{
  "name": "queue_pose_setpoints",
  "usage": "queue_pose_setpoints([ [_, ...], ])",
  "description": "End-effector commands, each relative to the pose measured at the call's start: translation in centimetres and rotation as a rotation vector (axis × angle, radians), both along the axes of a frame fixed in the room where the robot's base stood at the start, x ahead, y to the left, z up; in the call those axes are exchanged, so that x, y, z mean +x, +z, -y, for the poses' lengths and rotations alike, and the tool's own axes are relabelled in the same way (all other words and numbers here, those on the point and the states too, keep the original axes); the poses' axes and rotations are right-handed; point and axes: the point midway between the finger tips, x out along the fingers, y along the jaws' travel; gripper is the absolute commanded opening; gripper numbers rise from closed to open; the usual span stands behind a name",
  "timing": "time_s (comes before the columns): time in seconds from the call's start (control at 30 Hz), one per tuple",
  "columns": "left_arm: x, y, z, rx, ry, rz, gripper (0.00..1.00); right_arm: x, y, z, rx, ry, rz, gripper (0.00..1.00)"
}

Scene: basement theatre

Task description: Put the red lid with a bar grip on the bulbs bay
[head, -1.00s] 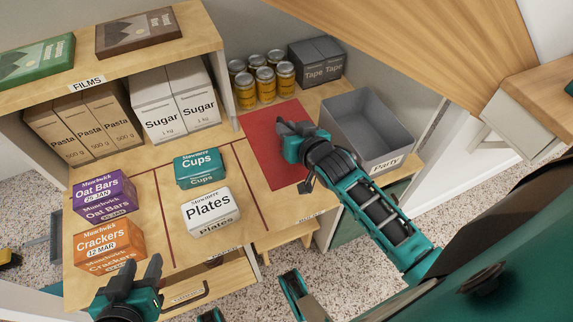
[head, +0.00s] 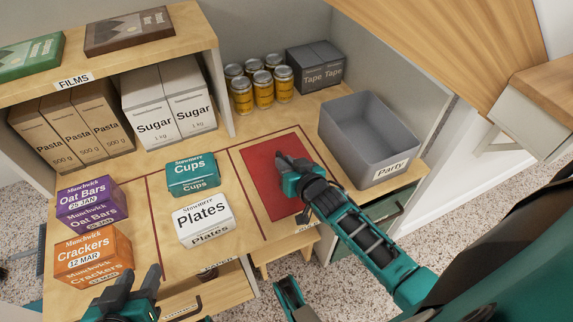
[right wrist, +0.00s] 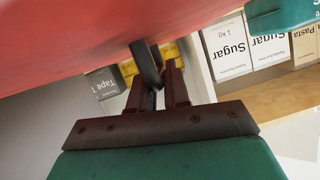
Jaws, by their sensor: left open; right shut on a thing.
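The red lid (head: 262,185) is a flat square panel in the head view, over the right-hand bay (head: 240,165) of the counter, outlined in dark red. The bay's front label is too small to read. My right gripper (head: 290,165) is shut on the lid's grip, which it mostly hides. In the right wrist view the red lid (right wrist: 90,35) fills the top, with the dark bar (right wrist: 147,68) between the fingers. I cannot tell whether the lid touches the counter. My left gripper (head: 138,282) is open and empty near the front left edge.
The grey Party bin (head: 350,165) stands close to the right of the lid.

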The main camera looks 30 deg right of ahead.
Motion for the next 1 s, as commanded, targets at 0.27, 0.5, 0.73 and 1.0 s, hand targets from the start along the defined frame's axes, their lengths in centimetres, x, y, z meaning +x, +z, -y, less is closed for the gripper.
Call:
queue_pose_setpoints([
  [0.27,0.0,-0.2,0.0,-0.001,0.001,0.001,0.43,0.0,-0.3,0.0,0.0,0.0,0.0,0.27],
  [0.5,0.1,-0.2,-0.2,0.0,0.004,0.001,0.43,0.0,-0.3,0.0,0.0,0.0,0.0,0.42],
  [0.73,0.1,0.1,-0.3,0.002,0.008,0.002,0.43,0.0,0.3,0.0,-0.001,0.0,0.0,0.42],
  [1.0,0.2,1.5,-0.6,0.008,0.015,0.009,0.43,-4.4,2.0,0.1,0.0,0.0,-0.005,0.42],
])
